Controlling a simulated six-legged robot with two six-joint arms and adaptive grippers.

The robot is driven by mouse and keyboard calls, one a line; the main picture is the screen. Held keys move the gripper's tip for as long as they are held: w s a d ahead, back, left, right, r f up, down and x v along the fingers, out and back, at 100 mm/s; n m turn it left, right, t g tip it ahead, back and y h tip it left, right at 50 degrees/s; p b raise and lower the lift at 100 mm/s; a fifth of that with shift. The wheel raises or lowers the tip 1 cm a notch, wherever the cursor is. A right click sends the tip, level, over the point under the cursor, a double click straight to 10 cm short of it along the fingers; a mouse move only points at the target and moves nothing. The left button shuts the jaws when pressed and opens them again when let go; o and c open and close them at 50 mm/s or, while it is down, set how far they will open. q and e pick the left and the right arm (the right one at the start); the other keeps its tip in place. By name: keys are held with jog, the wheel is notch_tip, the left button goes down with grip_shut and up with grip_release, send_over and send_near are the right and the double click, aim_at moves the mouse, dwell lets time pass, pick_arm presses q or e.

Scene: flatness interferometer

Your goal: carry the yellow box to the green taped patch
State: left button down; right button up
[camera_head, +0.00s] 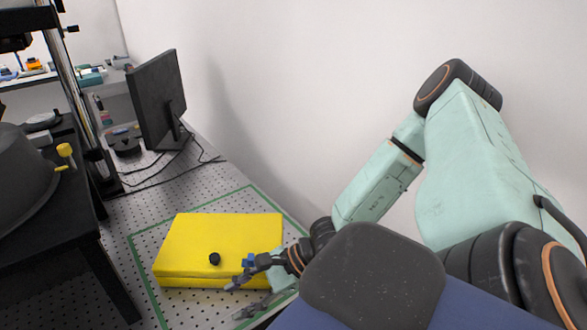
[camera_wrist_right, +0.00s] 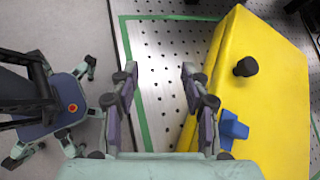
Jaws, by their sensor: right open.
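The yellow box (camera_head: 222,241) lies flat on the perforated tabletop, inside the outline of the green taped patch (camera_head: 143,268). A black knob (camera_head: 214,259) and a blue piece (camera_head: 249,260) are on its top. My right gripper (camera_head: 240,297) is open at the box's near right corner. In the right wrist view, the open fingers (camera_wrist_right: 158,72) have bare perforated metal between them. The box (camera_wrist_right: 265,95) is to their right, and the green tape (camera_wrist_right: 133,60) runs behind the left finger. I cannot tell whether the right finger touches the box. My left gripper is not in view.
A black monitor (camera_head: 157,98) stands at the back with cables (camera_head: 178,165) on the tabletop. A dark table (camera_head: 55,250) with a dark rounded housing (camera_head: 22,170) is at the left. A white wall (camera_head: 290,90) bounds the right side. Bare perforated tabletop lies left of the box.

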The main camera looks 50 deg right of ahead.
jog(key=s+a+f+n+g+h, duration=0.2)
jog(key=s+f+n+g+h, duration=0.1)
jog(key=s+n, duration=0.6)
jog(key=s+a+f+n+g+h, duration=0.2)
jog(key=s+f+n+g+h, duration=0.2)
jog(key=s+n, duration=0.6)
notch_tip(320, 180, down, 2)
jog(key=n+h, duration=0.1)
jog(key=n, duration=0.1)
jog(key=shift+f+n, duration=0.2)
jog(key=shift+n, duration=0.2)
jog(key=shift+d+f, duration=0.1)
notch_tip(320, 180, down, 21)
jog(key=b, duration=2.1)
jog(key=shift+h, duration=0.3)
jog(key=shift+r, duration=0.2)
